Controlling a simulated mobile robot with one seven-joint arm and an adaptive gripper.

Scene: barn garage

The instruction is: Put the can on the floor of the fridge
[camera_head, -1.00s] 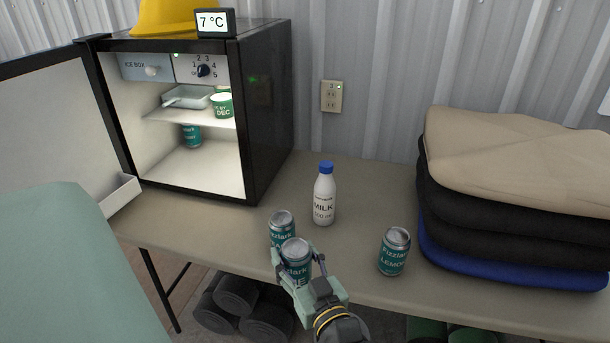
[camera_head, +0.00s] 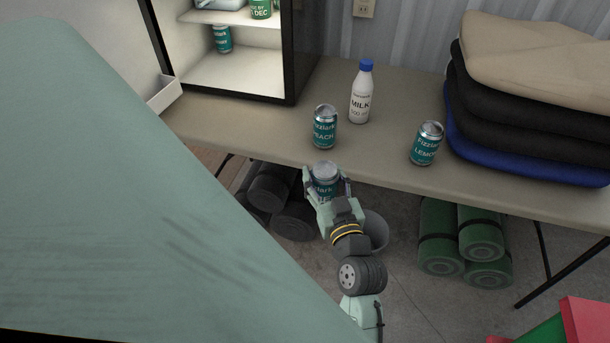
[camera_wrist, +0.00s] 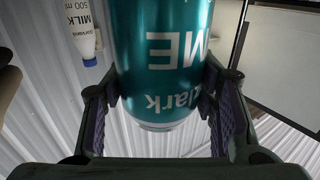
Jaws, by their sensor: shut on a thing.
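My gripper (camera_head: 326,185) is shut on a teal can with a silver top (camera_head: 325,172), held upright in front of the table's front edge. In the wrist view the held can (camera_wrist: 162,60) fills the middle between the fingers, its lettering upside down and ending in "ME". The open fridge (camera_head: 232,70) stands at the left end of the table, cut off at the top. One can (camera_head: 223,39) stands inside on its lit floor, at the back left. Bare floor shows in front of it.
A peach can (camera_head: 325,127), a milk bottle (camera_head: 361,92) and a lemon can (camera_head: 426,143) stand on the table (camera_head: 280,130). Folded cloths (camera_head: 530,100) are stacked at right. The fridge door (camera_head: 120,45) is swung open to the left.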

